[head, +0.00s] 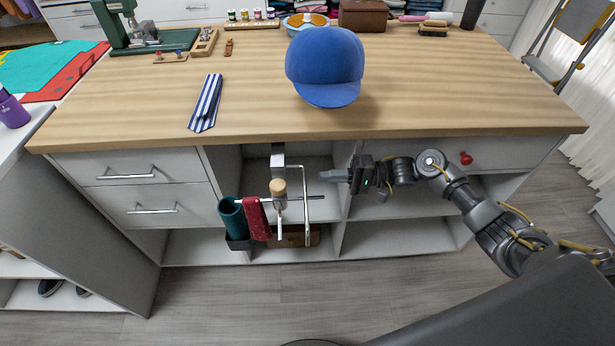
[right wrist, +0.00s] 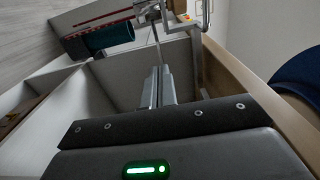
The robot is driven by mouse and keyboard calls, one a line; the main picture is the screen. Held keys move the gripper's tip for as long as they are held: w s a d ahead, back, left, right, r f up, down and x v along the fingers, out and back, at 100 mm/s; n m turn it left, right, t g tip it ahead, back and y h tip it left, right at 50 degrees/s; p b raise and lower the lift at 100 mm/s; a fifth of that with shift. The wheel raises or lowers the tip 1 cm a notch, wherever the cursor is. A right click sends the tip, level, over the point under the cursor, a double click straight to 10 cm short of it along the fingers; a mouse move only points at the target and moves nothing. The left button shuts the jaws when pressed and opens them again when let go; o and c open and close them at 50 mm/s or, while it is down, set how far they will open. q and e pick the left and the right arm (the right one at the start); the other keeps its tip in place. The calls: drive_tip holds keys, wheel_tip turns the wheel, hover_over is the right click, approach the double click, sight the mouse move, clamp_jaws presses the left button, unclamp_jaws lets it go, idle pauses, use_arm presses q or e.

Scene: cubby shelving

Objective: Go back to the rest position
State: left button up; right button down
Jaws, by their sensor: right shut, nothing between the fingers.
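My right gripper (head: 333,176) is in front of the open cubby section below the wooden tabletop (head: 440,100). Its fingers point left, toward a metal hanging rack (head: 306,200). The gripper is shut and empty. In the right wrist view the two fingers (right wrist: 158,88) lie together, with the rack (right wrist: 198,45) beyond them. I cannot tell whether the fingertips touch the rack. My left gripper does not show in either view.
A red cloth (head: 257,220) and a teal cylinder (head: 233,218) are at the rack's left. A blue cap (head: 325,65) and a striped tie (head: 206,103) are on the tabletop. A red knob (head: 466,158) sticks out at the right. Floor in front is clear.

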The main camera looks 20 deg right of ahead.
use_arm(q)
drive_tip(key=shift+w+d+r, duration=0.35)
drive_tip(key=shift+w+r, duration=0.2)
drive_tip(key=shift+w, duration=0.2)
use_arm(e)
drive_tip(key=v, duration=0.4)
drive_tip(key=shift+d, duration=0.35)
